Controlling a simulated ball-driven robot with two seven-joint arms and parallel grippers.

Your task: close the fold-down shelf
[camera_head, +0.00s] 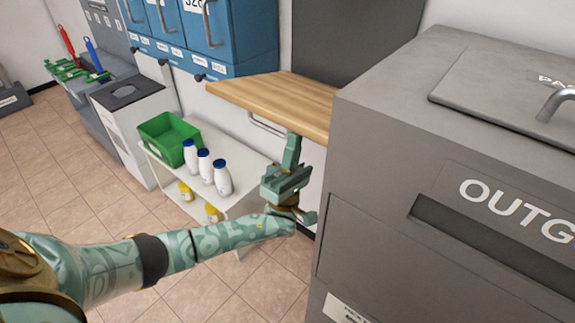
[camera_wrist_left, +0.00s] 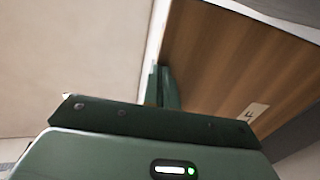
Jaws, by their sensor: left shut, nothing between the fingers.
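The fold-down shelf (camera_head: 280,97) is a wooden board that stands out flat from the wall, below a dark grey panel. In the left wrist view its wooden underside (camera_wrist_left: 225,65) fills the upper right, with a small white label. My left gripper (camera_head: 292,148) is green, shut and empty, and points up just beneath the shelf's front edge. Its fingers (camera_wrist_left: 162,86) overlap the board's left edge in the left wrist view. I cannot tell whether they touch the board. My right gripper is not in view.
A large grey outgoing mail box (camera_head: 390,170) stands close on the right. A white low shelf unit (camera_head: 240,160) below holds a green crate (camera_head: 168,137) and white bottles (camera_head: 222,178). Blue lockers (camera_head: 225,35) hang at the back. The tiled floor at front left is free.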

